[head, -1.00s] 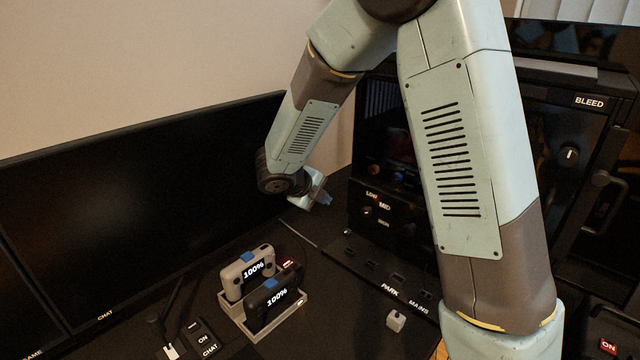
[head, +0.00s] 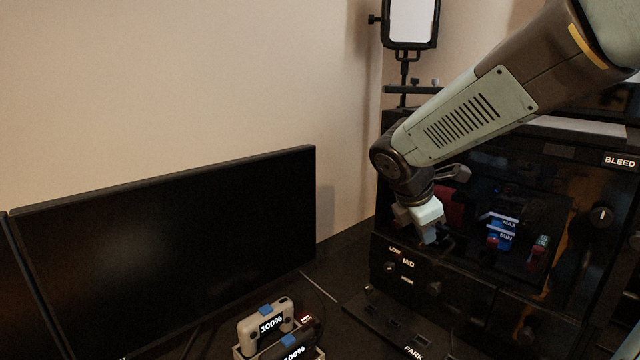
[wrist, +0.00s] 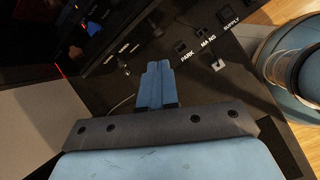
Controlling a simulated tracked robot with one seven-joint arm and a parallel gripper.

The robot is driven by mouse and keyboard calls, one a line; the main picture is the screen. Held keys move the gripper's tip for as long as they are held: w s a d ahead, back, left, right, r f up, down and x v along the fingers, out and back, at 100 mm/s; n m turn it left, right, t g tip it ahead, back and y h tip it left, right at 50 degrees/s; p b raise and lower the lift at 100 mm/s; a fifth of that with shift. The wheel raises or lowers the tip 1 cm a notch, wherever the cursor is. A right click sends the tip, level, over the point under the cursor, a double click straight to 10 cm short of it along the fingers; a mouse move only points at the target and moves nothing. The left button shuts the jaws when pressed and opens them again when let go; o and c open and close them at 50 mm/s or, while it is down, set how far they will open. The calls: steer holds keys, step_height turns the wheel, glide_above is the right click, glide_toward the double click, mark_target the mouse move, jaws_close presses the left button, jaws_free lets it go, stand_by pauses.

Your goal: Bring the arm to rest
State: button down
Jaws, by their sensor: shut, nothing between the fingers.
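My gripper (head: 432,236) hangs from my arm in front of the dark cabinet in the head view, apart from the panel as far as I can tell. In the wrist view its blue-grey fingers (wrist: 156,84) are closed together with nothing between them. Below the fingertips in the wrist view lies the dark surface with the PARK and MAINS labels. My arm reaches in from the upper right of the head view, its forearm sloping down to the left.
A large black monitor (head: 170,250) stands at the left. Two devices reading 100% stand in a pale holder (head: 240,352) at the bottom. The dark cabinet (head: 590,170) with knobs and the BLEED label fills the right. A lamp (head: 410,22) rises behind it.

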steer(key=s+d+r+m+t+y, duration=0.1)
steer(key=s+r+m+y, duration=0.1)
steer(key=s+m, duration=0.5)
steer(key=s+d+r+m+t+y, duration=0.1)
steer(key=s+r+m+y, duration=0.1)
steer(key=s+m, duration=0.6)
steer(key=shift+d+r+m+y, duration=0.25)
steer(key=shift+r+m, duration=0.6)
steer(key=shift+m, duration=1.95)
steer(key=shift+a, duration=0.1)
